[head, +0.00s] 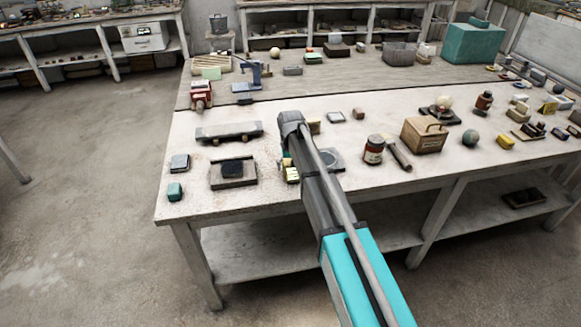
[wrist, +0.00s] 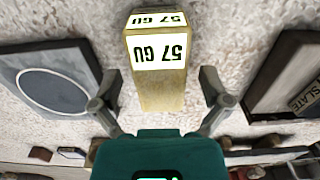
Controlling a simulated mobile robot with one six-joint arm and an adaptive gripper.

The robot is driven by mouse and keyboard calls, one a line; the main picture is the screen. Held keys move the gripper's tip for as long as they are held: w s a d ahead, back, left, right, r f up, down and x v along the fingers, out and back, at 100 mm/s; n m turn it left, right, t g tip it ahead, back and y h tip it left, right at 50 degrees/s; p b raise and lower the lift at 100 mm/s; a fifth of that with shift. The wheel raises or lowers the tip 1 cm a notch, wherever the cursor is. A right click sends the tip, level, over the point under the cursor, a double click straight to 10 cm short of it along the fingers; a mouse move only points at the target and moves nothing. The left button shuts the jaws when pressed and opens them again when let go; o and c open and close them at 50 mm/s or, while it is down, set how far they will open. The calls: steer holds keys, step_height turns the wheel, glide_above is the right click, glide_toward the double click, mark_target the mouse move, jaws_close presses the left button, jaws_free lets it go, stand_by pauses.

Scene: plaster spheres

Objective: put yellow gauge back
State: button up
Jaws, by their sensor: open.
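The yellow gauge (wrist: 161,88) is a yellow block with white labels reading "57 GU", upside down in the wrist view. It lies on the pale worktable, and a small yellow part of it (head: 292,174) shows beside my arm in the head view. My gripper (wrist: 159,84) is open, with one finger on each side of the block and gaps visible between. In the head view my gripper (head: 286,160) is mostly hidden behind my arm. A grey plate with a circle outline (wrist: 48,84) lies to the left in the wrist view.
A dark-framed slate (wrist: 287,75) lies right of the gauge in the wrist view. In the head view, a brown jar (head: 374,150), a wooden box (head: 424,135) and a long dark bar (head: 229,132) stand around.

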steer(key=shift+r+p, duration=4.55)
steer(key=shift+r, duration=0.35)
steer(key=s+d+m, duration=0.3)
steer(key=s+d, duration=2)
steer(key=s, duration=0.2)
steer(key=shift+s, duration=0.35)
